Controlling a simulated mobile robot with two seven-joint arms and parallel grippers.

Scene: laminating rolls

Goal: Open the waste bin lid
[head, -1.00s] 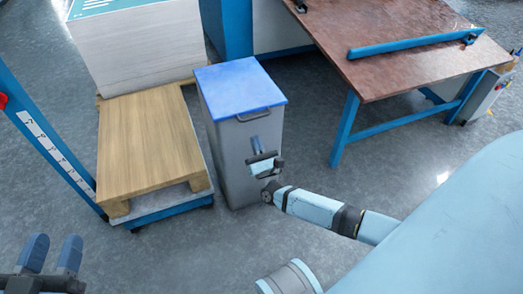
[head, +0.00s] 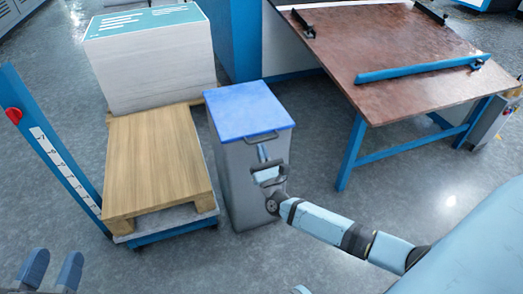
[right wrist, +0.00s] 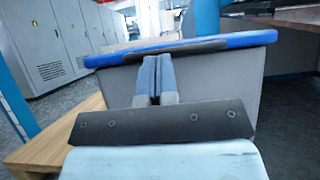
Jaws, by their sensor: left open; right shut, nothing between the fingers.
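The grey waste bin (head: 240,185) stands upright with its blue lid (head: 248,108) down. A dark handle (head: 262,138) runs along the lid's front edge. My right gripper (head: 263,151) is shut and empty at the bin's front, just below the handle. In the right wrist view its closed fingertips (right wrist: 155,60) are in front of the bin wall (right wrist: 215,85) and overlap the lower edge of the handle (right wrist: 178,51). I cannot tell whether they touch it. My left gripper (head: 52,264) is open and empty at the lower left, far from the bin.
Left of the bin is a wooden pallet (head: 155,165) on a blue-framed lift, with a tall paper stack (head: 155,65) behind. Right of it stands a brown-topped table (head: 400,50) with blue legs. Grey floor (head: 400,190) is free in front of the table.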

